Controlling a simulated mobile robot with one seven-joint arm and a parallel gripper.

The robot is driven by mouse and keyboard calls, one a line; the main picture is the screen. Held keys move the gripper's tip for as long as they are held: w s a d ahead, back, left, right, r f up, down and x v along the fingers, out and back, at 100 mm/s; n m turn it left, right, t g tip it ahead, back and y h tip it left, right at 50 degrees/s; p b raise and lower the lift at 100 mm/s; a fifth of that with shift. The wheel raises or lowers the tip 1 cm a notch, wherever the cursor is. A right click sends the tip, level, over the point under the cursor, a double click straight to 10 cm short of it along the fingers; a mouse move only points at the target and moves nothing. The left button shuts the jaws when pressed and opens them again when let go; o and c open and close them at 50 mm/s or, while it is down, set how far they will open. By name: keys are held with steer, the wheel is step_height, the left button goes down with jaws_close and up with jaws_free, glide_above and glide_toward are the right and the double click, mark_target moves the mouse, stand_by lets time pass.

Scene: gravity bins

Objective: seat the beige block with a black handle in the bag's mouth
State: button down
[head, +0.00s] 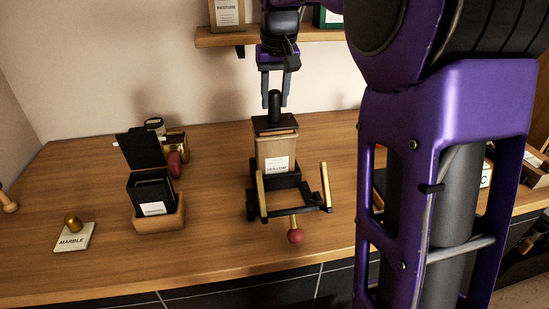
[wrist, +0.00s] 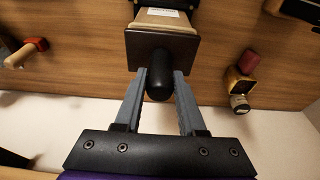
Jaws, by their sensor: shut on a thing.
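My gripper (head: 275,88) points down and is shut on the upright black handle (head: 274,103). In the wrist view, my fingers (wrist: 160,82) flank the rounded black handle (wrist: 159,75). The handle stands on a dark square plate (head: 275,123). Directly under the plate is tan material with a white label, the paper bag (head: 276,148), upright in a black stand. The block's beige part is hard to tell from the bag, so I cannot tell how deep it sits. In the wrist view, the dark plate (wrist: 180,50) covers the bag's mouth.
The stand has two brass bars (head: 325,186) and a red ball knob (head: 295,236) in front. At left are an open black box (head: 150,190) in a wooden tray and a marble block (head: 73,238) with a brass knob. A shelf (head: 300,37) is behind my gripper.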

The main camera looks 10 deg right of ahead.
steer(key=shift+f+b, duration=0.4)
steer(key=shift+f, duration=0.25)
stand_by(0.6)
steer(key=shift+c, duration=2.1)
jaws_free()
steer(key=p+v, duration=0.4)
steer(key=v, duration=1.3)
steer(key=shift+r, duration=0.15)
